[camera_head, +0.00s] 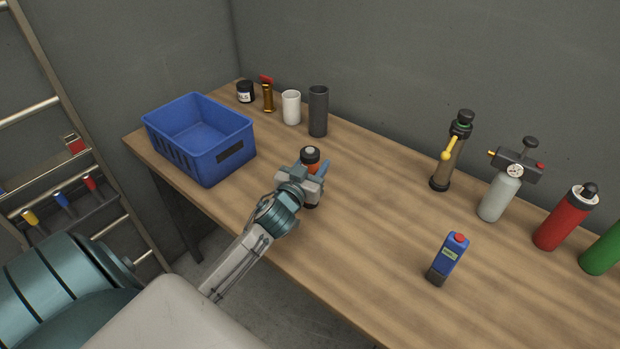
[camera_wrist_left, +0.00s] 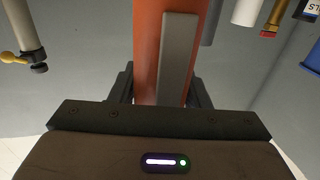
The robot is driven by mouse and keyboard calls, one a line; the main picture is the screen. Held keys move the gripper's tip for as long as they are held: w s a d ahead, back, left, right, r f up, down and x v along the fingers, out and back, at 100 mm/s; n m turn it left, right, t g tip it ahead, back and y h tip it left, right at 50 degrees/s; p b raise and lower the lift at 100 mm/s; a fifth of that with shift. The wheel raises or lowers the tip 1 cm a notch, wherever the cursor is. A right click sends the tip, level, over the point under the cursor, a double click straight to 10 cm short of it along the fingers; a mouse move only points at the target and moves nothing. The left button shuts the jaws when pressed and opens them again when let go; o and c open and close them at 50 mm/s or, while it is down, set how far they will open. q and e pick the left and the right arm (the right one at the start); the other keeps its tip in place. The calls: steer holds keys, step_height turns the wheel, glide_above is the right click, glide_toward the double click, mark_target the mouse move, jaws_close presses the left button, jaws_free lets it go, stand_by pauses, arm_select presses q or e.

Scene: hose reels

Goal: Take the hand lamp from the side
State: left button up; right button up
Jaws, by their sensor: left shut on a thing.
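The hand lamp, as I take it, is the orange cylinder with a dark cap and grey top (camera_head: 313,168) near the middle of the bench. My left gripper (camera_head: 312,181) is shut around its body from the side and hides much of it. The lamp looks upright. I cannot tell whether its dark lower end touches the bench. In the left wrist view the orange body (camera_wrist_left: 147,50) stands at the gripper, with a grey strip along it. My right gripper is not in view.
A blue crate (camera_head: 240,128) stands left on the wooden bench (camera_head: 375,220). Behind are a white cup (camera_head: 291,107) and a dark cylinder (camera_head: 318,112). Right are a pump-like tool (camera_head: 450,155), gauge bottle (camera_head: 498,198), blue device (camera_head: 448,259) and red canister (camera_head: 563,222). The bench centre is clear.

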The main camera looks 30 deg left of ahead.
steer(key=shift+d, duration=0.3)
